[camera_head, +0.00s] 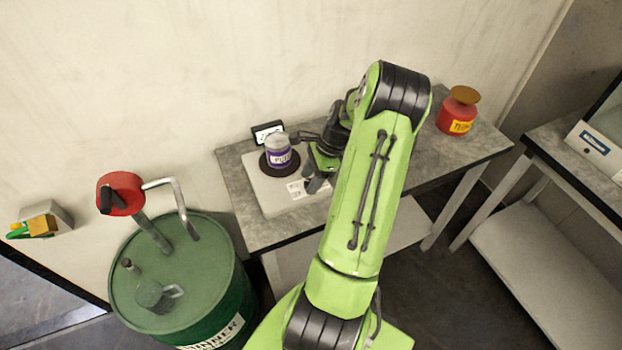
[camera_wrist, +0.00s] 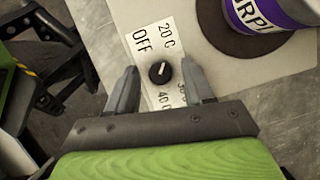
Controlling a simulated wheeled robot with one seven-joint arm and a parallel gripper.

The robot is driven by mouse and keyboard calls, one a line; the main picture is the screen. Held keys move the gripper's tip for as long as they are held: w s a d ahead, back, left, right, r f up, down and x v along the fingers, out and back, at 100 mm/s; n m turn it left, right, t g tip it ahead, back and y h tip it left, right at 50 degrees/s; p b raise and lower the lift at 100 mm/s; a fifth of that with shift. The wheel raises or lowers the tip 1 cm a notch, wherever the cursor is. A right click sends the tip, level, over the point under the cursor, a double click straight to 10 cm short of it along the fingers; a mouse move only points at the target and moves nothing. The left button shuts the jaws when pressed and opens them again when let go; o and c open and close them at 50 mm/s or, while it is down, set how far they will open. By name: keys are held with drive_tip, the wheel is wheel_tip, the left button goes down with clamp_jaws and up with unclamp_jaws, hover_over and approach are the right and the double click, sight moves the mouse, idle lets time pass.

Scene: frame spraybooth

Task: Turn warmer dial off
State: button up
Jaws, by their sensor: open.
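The warmer dial (camera_wrist: 159,72) is a small black round knob with a light pointer mark, seen in the wrist view on a white label (camera_wrist: 150,44) reading OFF, 20 C, 30 and 40. The mark looks turned toward the 20 C side. My gripper (camera_wrist: 160,80) is open, with one finger on each side of the dial; I cannot tell whether either touches it. The warmer (camera_head: 262,193) is a pale flat box on the bench in the head view. A purple-and-white can (camera_head: 278,152) stands on its dark round plate (camera_wrist: 222,42). In the head view my arm hides the dial.
A small display (camera_head: 267,131) stands behind the can. A red safety can (camera_head: 457,110) stands at the right of the grey bench (camera_head: 240,208). A green drum (camera_head: 205,275) with a red-topped pump (camera_head: 121,194) stands at the left. Another bench (camera_head: 570,160) is at the right.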

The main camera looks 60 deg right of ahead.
drive_tip(key=shift+a, duration=0.1)
drive_tip(key=shift+c, duration=0.3)
clamp_jaws()
drive_tip(key=shift+w+n, duration=0.1)
drive_tip(key=shift+n, duration=0.2)
drive_tip(key=shift+r+n+g+p, duration=0.1)
drive_tip(key=shift+n+g+p, duration=0.3)
drive_tip(key=shift+n+p, duration=0.5)
drive_tip(key=n+g+p, duration=0.1)
drive_tip(key=n, duration=0.1)
drive_tip(key=shift+w+n+y, duration=0.15)
drive_tip(key=shift+n+y, duration=0.15)
drive_tip(key=n+g, duration=0.2)
drive_tip(key=n, duration=0.3)
drive_tip(key=shift+w+n, duration=0.1)
drive_tip(key=shift+n, duration=0.3)
